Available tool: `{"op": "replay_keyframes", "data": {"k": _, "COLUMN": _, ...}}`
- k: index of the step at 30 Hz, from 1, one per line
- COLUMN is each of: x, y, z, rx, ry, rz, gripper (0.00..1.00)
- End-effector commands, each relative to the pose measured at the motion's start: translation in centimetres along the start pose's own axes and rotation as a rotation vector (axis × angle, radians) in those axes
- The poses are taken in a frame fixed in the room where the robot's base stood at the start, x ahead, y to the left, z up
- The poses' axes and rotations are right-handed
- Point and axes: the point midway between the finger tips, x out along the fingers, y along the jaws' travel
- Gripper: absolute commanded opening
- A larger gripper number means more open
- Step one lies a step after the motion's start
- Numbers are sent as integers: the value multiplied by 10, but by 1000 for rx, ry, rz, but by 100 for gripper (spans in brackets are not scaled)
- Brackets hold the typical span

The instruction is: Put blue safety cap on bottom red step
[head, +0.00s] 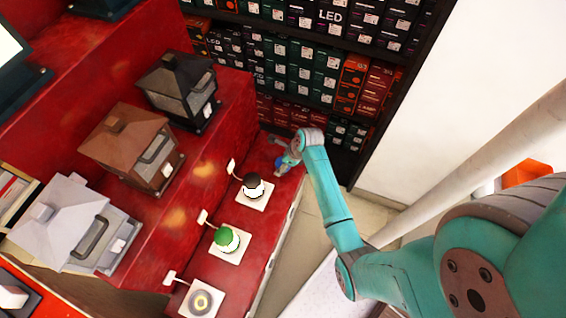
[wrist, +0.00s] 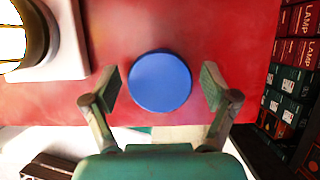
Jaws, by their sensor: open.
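The blue safety cap (wrist: 160,82) is a round blue disc seen from above in the wrist view, against the red surface. In the head view it is a small blue patch (head: 281,164) at the far end of the bottom red step (head: 262,226), partly hidden by my gripper (head: 286,159). In the wrist view my gripper (wrist: 161,88) is open, one finger on each side of the cap. A gap shows between the cap and each finger. The red step (wrist: 225,45) fills the wrist view behind the cap.
On the bottom step stand a black-topped lamp (head: 254,186), a green-topped lamp (head: 227,239) and a round light (head: 200,300) on white plates. House-shaped lanterns (head: 180,88) stand on the step above. Shelves of boxes (head: 300,65) are behind; open floor (head: 372,212) lies right.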

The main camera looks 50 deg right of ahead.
Motion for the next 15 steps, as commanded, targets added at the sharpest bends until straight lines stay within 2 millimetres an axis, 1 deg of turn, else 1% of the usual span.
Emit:
{"op": "replay_keyframes", "data": {"k": 5, "x": -9, "y": 0, "z": 1, "rx": 0, "ry": 0, "rz": 0, "gripper": 85}}
{"op": "replay_keyframes", "data": {"k": 8, "x": -24, "y": -1, "z": 1, "rx": 1, "ry": -1, "rz": -2, "gripper": 85}}
{"op": "replay_keyframes", "data": {"k": 15, "x": -72, "y": -1, "z": 1, "rx": 1, "ry": -2, "rz": -3, "gripper": 85}}
